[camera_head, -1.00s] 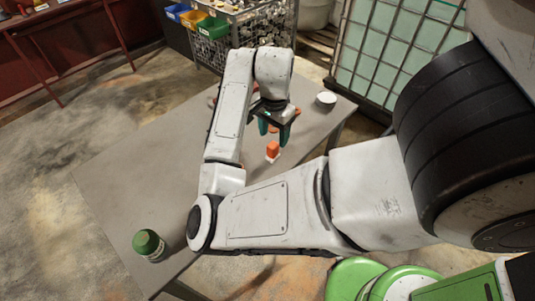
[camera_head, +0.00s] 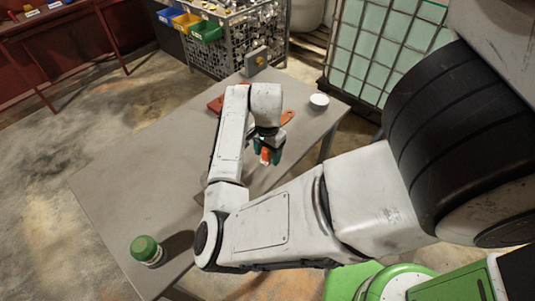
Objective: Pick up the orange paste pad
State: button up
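The orange paste pad (camera_head: 265,155) is a small orange block on the grey table (camera_head: 130,180), right of the table's middle. My gripper (camera_head: 267,154) points down over it, with one teal finger on each side of the pad. The fingers hide part of the pad and its pale base. I cannot tell whether the fingers touch the pad or stand slightly apart from it.
A green-lidded jar (camera_head: 146,250) stands at the near left. A white round container (camera_head: 319,101) stands at the far right, and a grey box-shaped part (camera_head: 256,61) at the far edge. Red-orange items lie partly behind my arm. The table's left side is clear.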

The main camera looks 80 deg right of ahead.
jog(key=c, duration=1)
jog(key=shift+r, duration=0.1)
jog(key=shift+r, duration=0.45)
jog(key=s+a+r, duration=0.2)
jog(key=s+r, duration=0.2)
jog(key=s+a+r, duration=0.3)
jog(key=s+r, duration=0.1)
jog(key=s+a+r, duration=0.2)
jog(key=s+r, duration=0.2)
jog(key=shift+a, duration=0.2)
jog(key=o, duration=0.5)
jog(key=c, duration=0.4)
